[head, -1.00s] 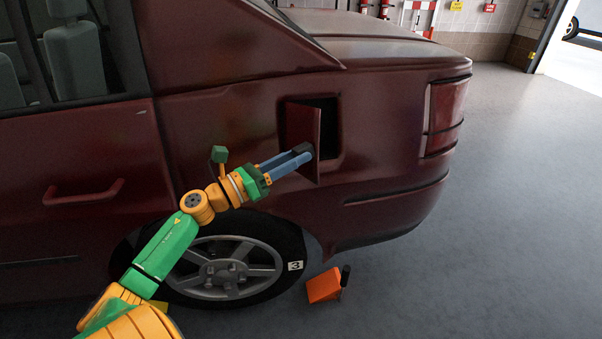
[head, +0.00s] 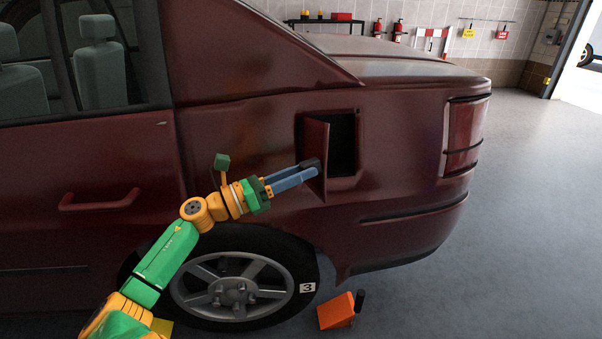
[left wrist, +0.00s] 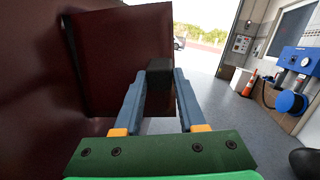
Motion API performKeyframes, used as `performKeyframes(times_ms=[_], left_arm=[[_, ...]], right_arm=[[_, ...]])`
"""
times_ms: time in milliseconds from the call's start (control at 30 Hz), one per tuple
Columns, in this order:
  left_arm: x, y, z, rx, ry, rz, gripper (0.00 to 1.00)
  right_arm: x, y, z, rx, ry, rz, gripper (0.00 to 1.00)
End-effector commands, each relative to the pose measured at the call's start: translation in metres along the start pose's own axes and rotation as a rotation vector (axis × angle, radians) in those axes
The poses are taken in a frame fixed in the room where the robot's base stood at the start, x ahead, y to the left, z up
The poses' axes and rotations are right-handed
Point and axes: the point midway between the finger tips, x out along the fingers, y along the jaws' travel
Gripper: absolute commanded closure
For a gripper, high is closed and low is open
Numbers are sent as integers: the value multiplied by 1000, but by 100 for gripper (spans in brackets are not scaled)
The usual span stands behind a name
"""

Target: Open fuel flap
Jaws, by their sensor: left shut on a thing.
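The dark red fuel flap (head: 315,140) stands swung out from the car's rear side, hinged at its left edge. The dark rectangular opening (head: 343,145) shows to its right. My left gripper (head: 311,168) is shut on the free edge of the flap, near its lower part. In the left wrist view the flap (left wrist: 118,60) fills the upper left, and the dark fingertips of the gripper (left wrist: 160,74) meet at its right edge. My right gripper is in neither view.
The car's rear wheel (head: 235,290) is below my left arm, with an orange wheel chock (head: 337,311) on the floor beside it. The tail light (head: 465,137) is at the right. The grey floor (head: 520,230) right of the car is clear. The left wrist view shows a blue machine (left wrist: 297,60) and a traffic cone (left wrist: 250,83).

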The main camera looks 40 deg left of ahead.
Motion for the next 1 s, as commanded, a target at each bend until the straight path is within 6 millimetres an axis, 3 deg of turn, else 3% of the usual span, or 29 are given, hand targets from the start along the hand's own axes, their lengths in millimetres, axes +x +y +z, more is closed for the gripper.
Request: performKeyframes(times_ms=[33, 100, 133, 433, 733, 1000], left_arm=[[0, 2, 2, 0, -6, 9, 52], [0, 2, 2, 1, -5, 8, 34], [0, 2, 2, 0, -5, 7, 32], [-4, 1, 0, -1, -3, 5, 32], [-62, 3, -1, -2, -4, 10, 32], [-73, 2, 1, 0, -4, 7, 32]], right_arm=[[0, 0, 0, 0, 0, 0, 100], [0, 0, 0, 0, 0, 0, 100], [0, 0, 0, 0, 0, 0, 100], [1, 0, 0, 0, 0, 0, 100], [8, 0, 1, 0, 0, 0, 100], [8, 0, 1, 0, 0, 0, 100]])
